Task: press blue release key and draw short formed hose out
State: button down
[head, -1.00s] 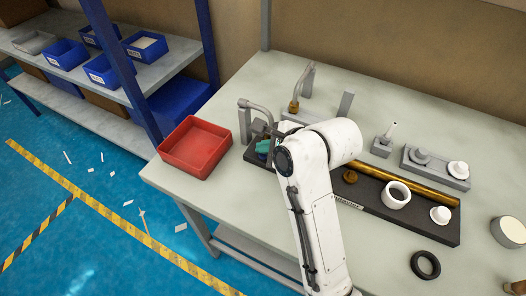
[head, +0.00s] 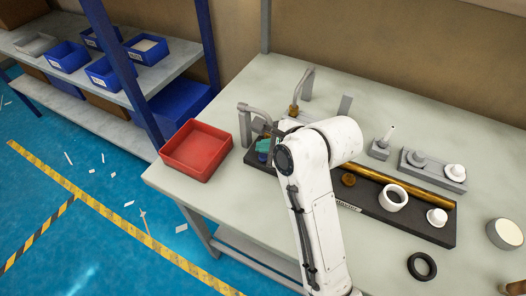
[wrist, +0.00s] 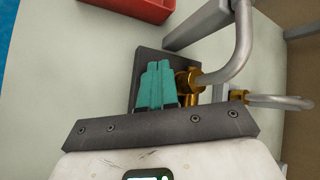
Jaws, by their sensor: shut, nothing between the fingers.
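My gripper (wrist: 157,84) shows in the wrist view as teal fingers pressed together with nothing between them. In the head view its teal tips (head: 263,145) are partly behind my arm, at the left end of the dark base plate (head: 256,163). A small blue patch (head: 262,156), possibly the release key, shows just below the tips; I cannot tell whether they touch it. The key is not visible in the wrist view. A grey bent hose (wrist: 241,48) runs into a brass fitting (wrist: 186,82) just right of the fingers. It also shows in the head view (head: 257,108).
A second bent grey hose (head: 306,82) with a brass end stands behind. A red tray (head: 196,150) sits left of the plate. A brass tube (head: 416,186), a white ring (head: 393,198) and a black ring (head: 421,267) lie to the right. The front bench surface is mostly clear.

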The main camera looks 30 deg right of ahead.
aim_at(265, 159)
jog(key=shift+r, duration=0.1)
jog(key=shift+r+p, duration=2.1)
jog(key=shift+r, duration=0.35)
